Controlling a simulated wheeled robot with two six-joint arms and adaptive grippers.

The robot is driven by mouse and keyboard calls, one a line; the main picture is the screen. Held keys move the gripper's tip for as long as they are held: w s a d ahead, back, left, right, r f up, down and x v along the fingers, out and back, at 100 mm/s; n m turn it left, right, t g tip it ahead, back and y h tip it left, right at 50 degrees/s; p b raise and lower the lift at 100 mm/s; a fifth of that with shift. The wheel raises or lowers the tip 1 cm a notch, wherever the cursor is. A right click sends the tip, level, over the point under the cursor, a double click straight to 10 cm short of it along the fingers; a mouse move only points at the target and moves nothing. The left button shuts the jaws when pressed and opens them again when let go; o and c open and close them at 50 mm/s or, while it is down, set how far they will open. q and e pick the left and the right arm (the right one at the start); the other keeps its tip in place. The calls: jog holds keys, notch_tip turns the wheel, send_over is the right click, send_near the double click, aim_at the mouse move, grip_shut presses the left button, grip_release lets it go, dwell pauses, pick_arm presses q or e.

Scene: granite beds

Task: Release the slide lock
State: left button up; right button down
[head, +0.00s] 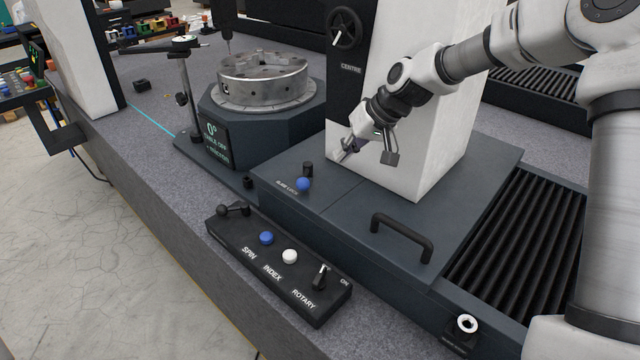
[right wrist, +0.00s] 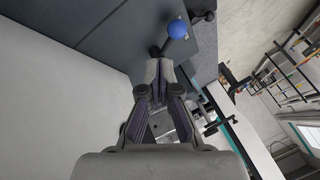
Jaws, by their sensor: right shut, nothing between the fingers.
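The slide lock is a short lever with a blue ball knob (head: 303,184) on the dark slide plate, beside a small black post and white lettering. The blue ball (right wrist: 177,29) also shows in the right wrist view, on a dark stem just beyond the fingertips. My right gripper (head: 344,156) is shut and empty, in front of the white column, up and to the right of the knob in the head view. In the right wrist view its fingertips (right wrist: 160,70) are together, with the ball apart from them. My left gripper is not in view.
The white column (head: 420,140) stands close behind my right gripper. A black handle (head: 402,238) rises from the slide plate. A control box (head: 280,262) with a blue and a white button lies in front. The rotary table (head: 262,80) with a metal ring is at the back left.

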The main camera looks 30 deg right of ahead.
aim_at(305, 177)
jog(key=b+x, duration=0.1)
jog(key=x, duration=0.8)
jog(key=shift+w+a+f+b, duration=0.1)
jog(key=shift+a+f+b, duration=0.15)
jog(key=shift+b, duration=0.1)
